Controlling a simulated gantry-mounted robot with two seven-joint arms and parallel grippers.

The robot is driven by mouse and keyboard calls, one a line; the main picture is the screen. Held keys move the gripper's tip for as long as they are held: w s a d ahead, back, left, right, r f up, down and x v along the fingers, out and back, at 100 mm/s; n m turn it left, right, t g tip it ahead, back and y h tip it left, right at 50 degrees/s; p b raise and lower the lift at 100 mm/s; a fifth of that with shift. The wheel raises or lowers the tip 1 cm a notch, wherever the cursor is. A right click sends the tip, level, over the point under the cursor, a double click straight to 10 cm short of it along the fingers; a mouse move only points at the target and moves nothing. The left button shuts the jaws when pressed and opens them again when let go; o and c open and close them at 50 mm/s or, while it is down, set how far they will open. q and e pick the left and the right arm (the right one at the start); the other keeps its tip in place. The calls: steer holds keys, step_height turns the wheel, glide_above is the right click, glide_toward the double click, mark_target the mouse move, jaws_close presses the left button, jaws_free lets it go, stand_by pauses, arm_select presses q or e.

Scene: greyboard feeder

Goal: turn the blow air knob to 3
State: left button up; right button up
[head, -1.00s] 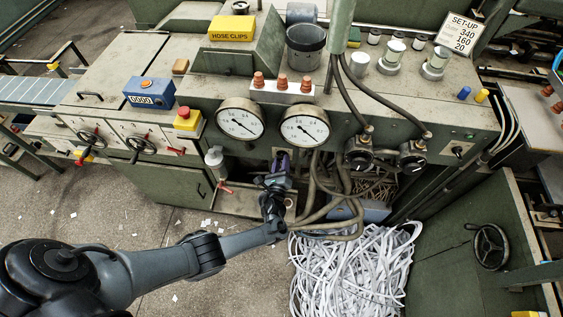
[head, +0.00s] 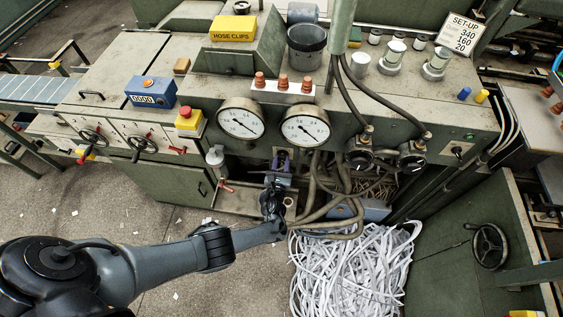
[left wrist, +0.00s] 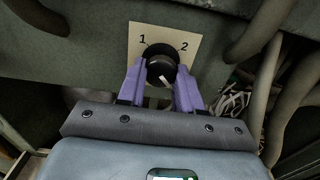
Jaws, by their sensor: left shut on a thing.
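A black round knob (left wrist: 161,67) with a white pointer mark sits on a cream plate (left wrist: 136,38) in the left wrist view. The plate shows 1 at upper left and 2 at upper right; its lower part, with any 3, is hidden by my fingers. The white mark slants toward the lower right. My left gripper (left wrist: 161,76) has purple fingers on both sides of the knob and is shut on it. In the head view my left gripper (head: 280,163) is at the machine's front below the gauges, covering the knob. My right gripper is not in view.
Two pressure gauges (head: 305,127) are above the gripper. Thick hoses (head: 325,205) hang just right of it, and two other black knobs (head: 359,158) are further right. White paper strips (head: 345,270) are heaped on the floor below. Open floor (head: 90,210) lies to the left.

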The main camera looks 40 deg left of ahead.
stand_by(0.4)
arm_select(q)
steer(key=o, duration=1)
steer(key=shift+o, duration=0.2)
steer(key=shift+s+d+p, duration=0.35)
steer(key=shift+s+p, duration=0.05)
steer(key=shift+s, duration=0.15)
steer(key=p+v, duration=0.3)
steer(key=v, duration=0.6)
steer(key=shift+s, duration=0.25)
steer(key=shift+d, duration=0.1)
